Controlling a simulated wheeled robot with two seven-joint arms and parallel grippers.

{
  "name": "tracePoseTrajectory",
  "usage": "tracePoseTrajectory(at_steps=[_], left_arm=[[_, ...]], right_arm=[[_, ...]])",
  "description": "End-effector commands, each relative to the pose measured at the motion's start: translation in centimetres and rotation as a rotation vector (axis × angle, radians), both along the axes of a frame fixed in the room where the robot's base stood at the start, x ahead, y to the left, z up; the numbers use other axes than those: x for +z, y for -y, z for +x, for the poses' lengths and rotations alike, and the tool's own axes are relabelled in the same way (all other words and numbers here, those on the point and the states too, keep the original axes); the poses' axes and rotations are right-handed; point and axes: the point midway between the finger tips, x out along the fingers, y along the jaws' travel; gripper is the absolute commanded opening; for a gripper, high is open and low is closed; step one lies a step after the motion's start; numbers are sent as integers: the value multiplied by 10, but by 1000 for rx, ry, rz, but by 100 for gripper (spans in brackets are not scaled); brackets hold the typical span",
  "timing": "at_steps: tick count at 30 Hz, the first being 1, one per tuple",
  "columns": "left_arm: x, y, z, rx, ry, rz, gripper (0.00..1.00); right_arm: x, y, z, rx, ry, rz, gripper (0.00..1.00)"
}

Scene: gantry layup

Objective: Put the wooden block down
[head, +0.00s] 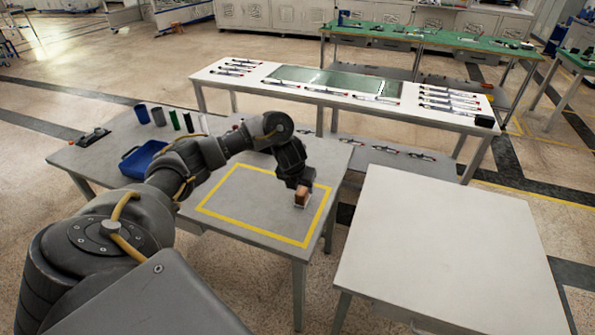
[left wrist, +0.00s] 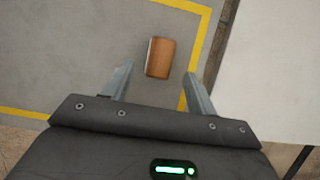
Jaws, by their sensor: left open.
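The wooden block (head: 302,195) is brown with one pale side. It rests on the grey table inside the yellow taped rectangle (head: 222,216), near its right side. In the left wrist view the block (left wrist: 160,58) lies just beyond and between the fingertips, with clear gaps on both sides. My left gripper (left wrist: 160,82) is open and empty. In the head view the left gripper (head: 299,186) is right at the block, and its fingers are hard to make out. My right gripper is not in view.
A blue bin (head: 143,160) and several small upright containers stand at the table's far left, by a dark tool (head: 92,137). A bare white table (head: 450,250) stands to the right across a narrow gap. A long white table (head: 225,80) with several pen-like items stands behind.

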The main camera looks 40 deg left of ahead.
Motion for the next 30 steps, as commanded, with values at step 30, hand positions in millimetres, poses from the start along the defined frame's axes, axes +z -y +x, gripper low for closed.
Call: tracePoseTrajectory(at_steps=[30], left_arm=[[39,10,-17,-1,4,-6,57]], right_arm=[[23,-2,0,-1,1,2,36]])
